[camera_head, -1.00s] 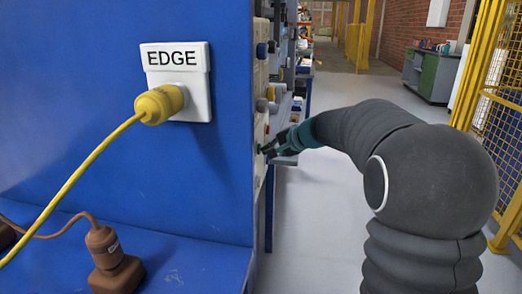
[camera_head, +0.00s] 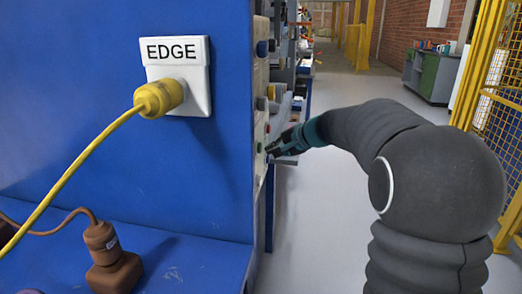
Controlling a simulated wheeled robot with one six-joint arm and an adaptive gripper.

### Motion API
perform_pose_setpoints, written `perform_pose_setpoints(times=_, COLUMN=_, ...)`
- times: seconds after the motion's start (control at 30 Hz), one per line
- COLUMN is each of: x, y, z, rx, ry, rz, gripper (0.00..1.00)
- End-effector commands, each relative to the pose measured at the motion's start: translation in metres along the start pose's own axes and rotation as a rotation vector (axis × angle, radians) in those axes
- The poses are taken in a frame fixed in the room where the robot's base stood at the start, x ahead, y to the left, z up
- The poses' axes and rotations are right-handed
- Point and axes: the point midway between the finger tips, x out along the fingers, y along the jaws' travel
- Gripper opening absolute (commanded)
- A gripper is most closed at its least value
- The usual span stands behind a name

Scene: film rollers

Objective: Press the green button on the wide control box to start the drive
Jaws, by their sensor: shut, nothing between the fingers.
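The control box (camera_head: 259,166) is seen almost edge-on, on the side face just past the blue panel's right edge. A small green button (camera_head: 259,147) shows on its pale front. My gripper (camera_head: 269,151) is shut and empty. Its dark fingertips point left at the box, just right of the green button, with what looks like a small gap. The box's full width and its labels cannot be made out at this angle.
A blue panel (camera_head: 70,90) fills the left, with an EDGE socket (camera_head: 190,98) holding a yellow plug (camera_head: 158,98). A brown plug (camera_head: 101,241) stands below. More knobs (camera_head: 263,48) line the side face. Grey floor (camera_head: 315,215) is open to the right; a yellow fence (camera_head: 500,110) stands beyond.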

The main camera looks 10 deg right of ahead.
Motion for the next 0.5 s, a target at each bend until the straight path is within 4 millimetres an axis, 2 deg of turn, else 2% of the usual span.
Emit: perform_pose_setpoints(times=0.5, x=-0.0051, y=0.0040, z=-0.0042, rx=0.000, ry=0.002, rz=-0.001, gripper=0.00)
